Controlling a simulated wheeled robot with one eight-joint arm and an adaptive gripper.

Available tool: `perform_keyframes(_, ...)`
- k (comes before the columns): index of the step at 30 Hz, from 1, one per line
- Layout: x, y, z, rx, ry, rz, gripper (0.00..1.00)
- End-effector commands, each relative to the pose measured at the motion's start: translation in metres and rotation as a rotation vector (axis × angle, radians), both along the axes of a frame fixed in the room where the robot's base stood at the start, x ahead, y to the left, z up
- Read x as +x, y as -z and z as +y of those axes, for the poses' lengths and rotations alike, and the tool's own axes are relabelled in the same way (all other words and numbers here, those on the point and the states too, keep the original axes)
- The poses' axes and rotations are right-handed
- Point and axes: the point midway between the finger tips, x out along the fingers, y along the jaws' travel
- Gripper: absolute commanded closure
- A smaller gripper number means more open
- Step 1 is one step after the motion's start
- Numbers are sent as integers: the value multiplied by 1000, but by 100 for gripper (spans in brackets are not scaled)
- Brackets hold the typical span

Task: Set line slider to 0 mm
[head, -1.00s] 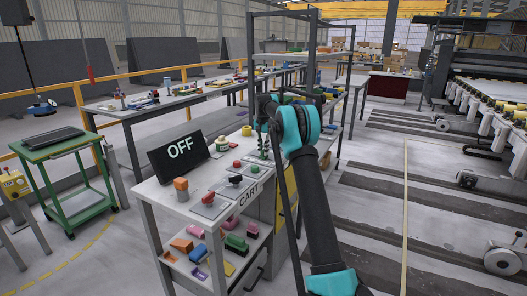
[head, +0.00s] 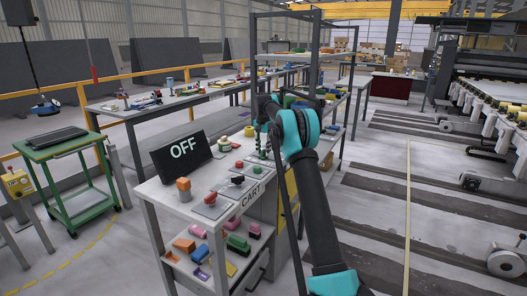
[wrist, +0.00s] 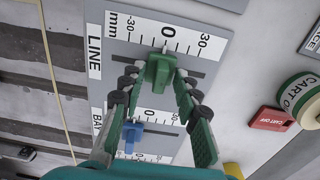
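The line slider's green knob (wrist: 160,72) stands in a dark slot on a grey scale plate (wrist: 205,47) marked LINE and mm in the wrist view. The scale runs from -30 to 30, and the knob's top sits just below the 0 mark. My gripper (wrist: 157,77) has its green fingers on either side of the knob, slightly apart from each other. The right fingertip looks very close to the knob; contact is unclear. In the head view my gripper (head: 262,150) is over the cart's far end, and the slider cannot be made out there.
The cart (head: 155,190) carries an OFF display (head: 180,152) and several buttons.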

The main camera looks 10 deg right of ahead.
Motion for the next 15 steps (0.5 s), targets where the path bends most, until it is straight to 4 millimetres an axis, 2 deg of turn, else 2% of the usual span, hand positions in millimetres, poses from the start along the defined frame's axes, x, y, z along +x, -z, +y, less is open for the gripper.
perform_keyframes(9,0,-2,0,0,0,0,67)
perform_keyframes(15,0,-27,0,0,0,0,67)
